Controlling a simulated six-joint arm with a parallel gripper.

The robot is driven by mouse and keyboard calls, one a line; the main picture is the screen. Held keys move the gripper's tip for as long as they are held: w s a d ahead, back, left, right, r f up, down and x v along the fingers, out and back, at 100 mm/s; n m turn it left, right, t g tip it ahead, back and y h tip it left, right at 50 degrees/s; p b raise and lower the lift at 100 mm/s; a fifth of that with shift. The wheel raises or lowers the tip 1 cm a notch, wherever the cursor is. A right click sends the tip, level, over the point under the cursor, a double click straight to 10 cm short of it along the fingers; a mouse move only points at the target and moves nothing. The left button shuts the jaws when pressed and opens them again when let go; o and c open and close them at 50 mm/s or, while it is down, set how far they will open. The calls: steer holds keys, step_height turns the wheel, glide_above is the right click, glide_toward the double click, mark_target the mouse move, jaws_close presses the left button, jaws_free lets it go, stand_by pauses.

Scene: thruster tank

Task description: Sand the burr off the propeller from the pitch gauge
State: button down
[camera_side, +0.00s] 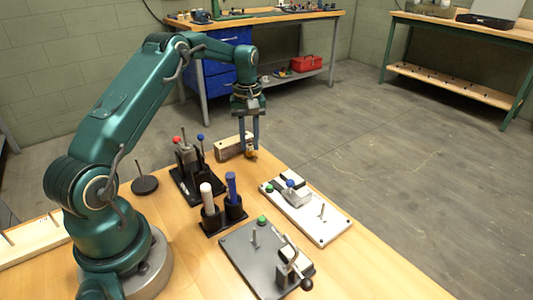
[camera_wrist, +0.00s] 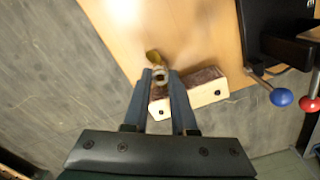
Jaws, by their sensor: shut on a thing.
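My gripper (camera_side: 249,147) points down at the far edge of the wooden table, shut on a small brass-coloured propeller (camera_side: 252,155). In the wrist view the propeller (camera_wrist: 154,57) shows between and just beyond the fingertips (camera_wrist: 160,76), with a pale ring at its hub. A pale wooden block with a rough brown face (camera_wrist: 202,88) lies right by the fingers; it also shows in the side view (camera_side: 229,149). The propeller overlaps the block in view; I cannot tell whether they touch. No burr can be made out. Which fixture is the pitch gauge is unclear.
A black fixture with red and blue knobs (camera_side: 187,165) stands left of the block. Nearer are a holder with white and blue cylinders (camera_side: 222,221), a white plate with a peg (camera_side: 330,224) and a grey plate with a clamp (camera_side: 240,256). The right front table is clear.

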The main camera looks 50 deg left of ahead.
steer(key=shift+s, duration=0.55)
steer(key=shift+s, duration=0.15)
steer(key=shift+s, duration=0.55)
steer(key=shift+s, duration=0.1)
steer(key=shift+s, duration=0.6)
steer(key=shift+w, duration=0.15)
steer(key=shift+w, duration=0.5)
steer(key=shift+w, duration=0.1)
steer(key=shift+w, duration=0.65)
